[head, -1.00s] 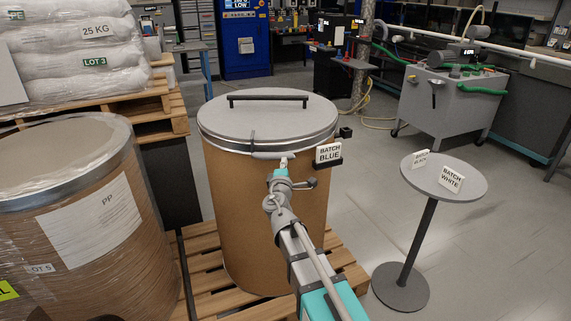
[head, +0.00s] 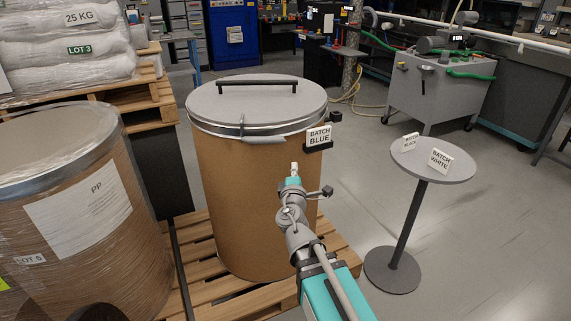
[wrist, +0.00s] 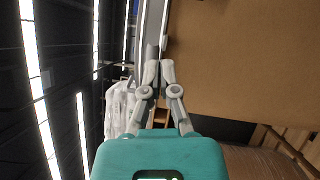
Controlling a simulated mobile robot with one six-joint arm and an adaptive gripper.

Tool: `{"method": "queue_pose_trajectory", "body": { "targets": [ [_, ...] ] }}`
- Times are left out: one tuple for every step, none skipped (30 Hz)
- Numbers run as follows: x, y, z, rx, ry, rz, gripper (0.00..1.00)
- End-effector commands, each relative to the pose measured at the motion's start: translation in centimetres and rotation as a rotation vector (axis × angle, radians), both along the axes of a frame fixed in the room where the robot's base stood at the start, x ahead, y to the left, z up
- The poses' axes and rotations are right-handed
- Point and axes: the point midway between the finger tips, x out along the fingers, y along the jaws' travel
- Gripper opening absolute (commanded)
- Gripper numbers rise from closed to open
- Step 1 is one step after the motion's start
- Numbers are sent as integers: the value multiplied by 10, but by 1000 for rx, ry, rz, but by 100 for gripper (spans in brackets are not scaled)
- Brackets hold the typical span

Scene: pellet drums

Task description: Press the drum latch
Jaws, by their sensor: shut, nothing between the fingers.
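A tall brown drum (head: 245,200) stands on a wooden pallet, with a grey lid (head: 255,97) and a metal clamp ring. The pale grey latch lever (head: 264,140) lies along the front of the ring, below the lid edge. I cannot tell whether it sits fully flush. My gripper (head: 294,167) is shut and empty. In the head view it shows below and right of the lever, apart from it, in front of the drum wall. In the wrist view, the shut fingertips (wrist: 159,66) point along the grey ring strip beside the brown drum wall (wrist: 240,60).
A "BATCH BLUE" sign (head: 319,136) sits on a small holder at the drum's right side. A wrapped drum (head: 70,190) stands close on the left, with stacked sacks (head: 65,45) behind. A round table (head: 433,163) with two batch signs stands right. Floor between is clear.

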Motion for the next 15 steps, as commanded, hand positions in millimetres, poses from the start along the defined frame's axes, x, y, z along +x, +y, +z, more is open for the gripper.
{"method": "queue_pose_trajectory", "body": {
  "targets": [
    [-5,-5,-1,0,0,-2,0],
    [-7,-7,-2,0,0,-2,0],
    [-8,-10,-2,1,0,-2,0],
    [-9,-11,-2,1,0,-2,0],
    [-10,-12,-2,1,0,-1,0],
    [-10,-13,-2,2,1,-1,0],
    [-11,-13,-2,2,1,-1,0],
    [-11,-13,-2,1,1,-1,0],
    [-11,-14,-3,1,1,-1,0],
    [-11,-14,-2,1,1,-1,0],
    [-11,-14,-2,1,1,-1,0],
    [-11,-14,-2,1,1,-1,0],
    [-11,-14,-2,1,1,-1,0],
    [-11,-14,-2,1,1,-1,0],
    [-11,-14,-2,1,1,-1,0]
  ]
}}
